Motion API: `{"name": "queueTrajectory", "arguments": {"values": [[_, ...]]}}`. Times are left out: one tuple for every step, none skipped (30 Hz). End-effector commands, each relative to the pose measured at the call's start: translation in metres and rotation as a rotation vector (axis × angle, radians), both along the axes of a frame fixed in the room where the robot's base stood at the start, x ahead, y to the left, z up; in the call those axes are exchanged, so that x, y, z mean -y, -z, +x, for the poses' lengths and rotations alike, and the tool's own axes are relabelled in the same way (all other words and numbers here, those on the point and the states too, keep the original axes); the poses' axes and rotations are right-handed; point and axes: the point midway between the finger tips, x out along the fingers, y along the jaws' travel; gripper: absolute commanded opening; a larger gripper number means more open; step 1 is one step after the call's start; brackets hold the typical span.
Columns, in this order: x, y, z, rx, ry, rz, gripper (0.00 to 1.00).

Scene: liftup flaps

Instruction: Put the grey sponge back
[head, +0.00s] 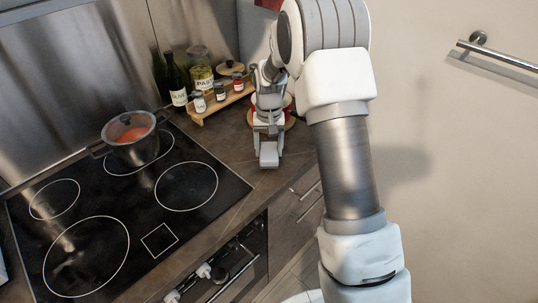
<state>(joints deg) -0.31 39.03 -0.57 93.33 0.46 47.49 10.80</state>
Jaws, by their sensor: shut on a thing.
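My gripper (268,137) is over the counter to the right of the cooktop, pointing down. It is shut on a small light grey block, which looks like the grey sponge (268,155). The sponge shows below the fingers, near the counter's front edge. I cannot tell whether it touches the counter or hangs just above it. My arm and wrist hide part of the counter behind the gripper.
A pot (133,140) with orange-red contents stands on the black cooktop (95,215). A wooden rack (222,104) with jars and a dark bottle (176,80) are at the back. A round wooden-edged item (289,122) is partly hidden behind my gripper. Drawers (295,210) lie below the counter.

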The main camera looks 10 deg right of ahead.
Motion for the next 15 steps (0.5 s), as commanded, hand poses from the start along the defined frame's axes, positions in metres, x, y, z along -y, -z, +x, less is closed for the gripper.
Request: {"name": "queueTrajectory", "arguments": {"values": [[0.0, 0.01, -0.001, -0.005, 0.0, 0.0, 0.15], [0.0, 0.015, -0.001, -0.004, 0.0, 0.0, 0.15], [0.0, 0.02, -0.001, -0.004, 0.0, 0.0, 0.15], [0.0, 0.024, -0.001, -0.004, 0.0, 0.0, 0.15], [0.0, 0.026, -0.001, -0.003, 0.0, 0.001, 0.15], [0.0, 0.027, -0.001, -0.001, 0.0, 0.0, 0.15], [0.0, 0.027, 0.0, -0.001, 0.0, 0.0, 0.15], [0.0, 0.027, 0.0, 0.0, 0.0, 0.0, 0.15], [0.0, 0.027, 0.0, 0.0, 0.0, 0.0, 0.15], [0.0, 0.027, 0.0, -0.001, 0.0, 0.0, 0.15], [0.001, 0.027, 0.0, -0.001, 0.0, 0.0, 0.15], [0.001, 0.027, 0.0, -0.001, 0.0, 0.0, 0.15], [0.0, 0.027, -0.001, -0.001, 0.0, 0.0, 0.15], [0.0, 0.029, -0.001, -0.001, 0.0, 0.0, 0.15], [0.0, 0.03, -0.001, -0.001, 0.0, 0.0, 0.15]]}}
